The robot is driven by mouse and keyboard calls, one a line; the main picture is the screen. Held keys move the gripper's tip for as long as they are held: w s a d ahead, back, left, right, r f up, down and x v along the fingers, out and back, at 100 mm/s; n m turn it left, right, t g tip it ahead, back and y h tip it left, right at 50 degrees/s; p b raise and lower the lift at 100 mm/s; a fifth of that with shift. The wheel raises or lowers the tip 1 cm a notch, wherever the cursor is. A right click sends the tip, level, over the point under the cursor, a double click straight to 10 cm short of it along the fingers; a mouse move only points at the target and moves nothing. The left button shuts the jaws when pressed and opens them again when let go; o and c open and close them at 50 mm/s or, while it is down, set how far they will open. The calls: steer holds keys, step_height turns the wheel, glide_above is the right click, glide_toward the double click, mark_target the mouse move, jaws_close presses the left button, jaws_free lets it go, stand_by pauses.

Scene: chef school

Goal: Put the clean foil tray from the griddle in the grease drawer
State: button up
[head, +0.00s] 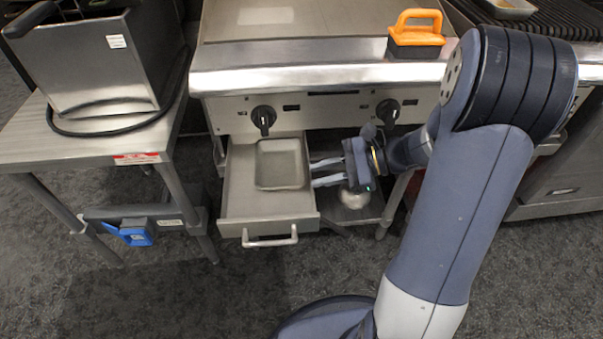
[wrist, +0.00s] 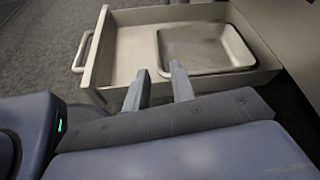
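A shallow grey rectangular tray (head: 282,164) lies in the back part of the open grease drawer (head: 245,205) under the griddle (head: 290,22). It looks empty and clean, and also shows in the wrist view (wrist: 205,48) inside the drawer (wrist: 128,50). My gripper (head: 312,174) is at the drawer's right side, its fingers pointing left toward the tray. In the wrist view my gripper (wrist: 159,72) has its fingertips apart, nothing between them, near the drawer's side wall and short of the tray. Exact fingertip height is hard to tell.
An orange-handled tool (head: 416,36) stands at the griddle's front right. Another tray (head: 510,8) sits by the grill at top right. A steel side table (head: 90,140) with a fryer stands left. A rounded pale object (head: 354,197) is on the lower shelf behind my gripper.

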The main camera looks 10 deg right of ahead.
steer(key=shift+p+v, duration=0.35)
steer(key=shift+v, duration=1.9)
steer(key=shift+c, duration=0.2)
